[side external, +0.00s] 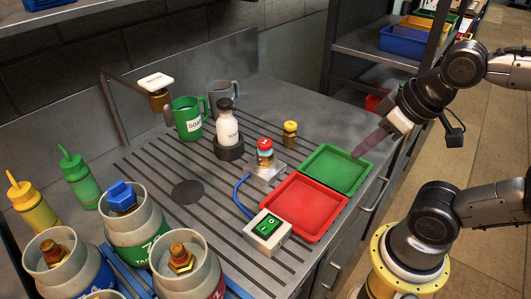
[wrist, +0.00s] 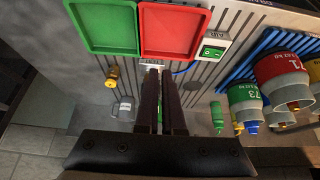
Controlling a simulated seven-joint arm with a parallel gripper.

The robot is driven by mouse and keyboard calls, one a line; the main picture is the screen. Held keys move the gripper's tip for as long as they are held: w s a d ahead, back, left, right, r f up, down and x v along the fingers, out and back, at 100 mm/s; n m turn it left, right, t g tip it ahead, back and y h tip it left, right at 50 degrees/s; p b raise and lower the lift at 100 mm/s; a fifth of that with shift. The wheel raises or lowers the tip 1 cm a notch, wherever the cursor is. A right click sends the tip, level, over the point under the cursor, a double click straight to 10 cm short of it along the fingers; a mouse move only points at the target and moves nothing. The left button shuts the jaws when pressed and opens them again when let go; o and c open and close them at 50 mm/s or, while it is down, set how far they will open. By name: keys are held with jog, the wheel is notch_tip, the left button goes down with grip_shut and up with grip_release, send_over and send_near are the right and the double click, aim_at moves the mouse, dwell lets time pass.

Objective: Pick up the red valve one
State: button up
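The small red-topped valve (side external: 265,148), with a white mark on its cap, stands upright on a small pale scale (side external: 266,169) on the slotted bench. In the wrist view, a strip of the scale (wrist: 153,67) shows beyond the fingertips; the valve is not visible there and seems hidden by the fingers. My gripper (side external: 356,154) is above the right edge of the green tray, apart from the valve and to its right. In the wrist view, my gripper (wrist: 161,74) has two dark fingers with a narrow empty gap between them.
The green tray (side external: 336,169) and red tray (side external: 303,207) lie along the bench edge. A switch box (side external: 268,233) sits in front, with a blue cable near the scale. Large cylinders (side external: 185,265) fill the lower left.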

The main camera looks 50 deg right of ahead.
jog(key=o, duration=1.1)
jog(key=shift+o, duration=0.2)
jog(key=w+r+m, duration=0.5)
jog(key=r+m, duration=0.1)
jog(key=m, duration=0.3)
jog(key=m+g, duration=0.5)
jog(key=m, duration=0.4)
send_over(265, 142)
notch_tip(265, 142, down, 5)
jog(key=shift+g, duration=0.3)
jog(key=f, duration=1)
jog(key=shift+d, duration=0.25)
jog(key=shift+a+f, duration=0.15)
jog(key=shift+f, duration=1.45)
jog(key=shift+a+f, duration=0.1)
jog(key=shift+f, duration=1.45)
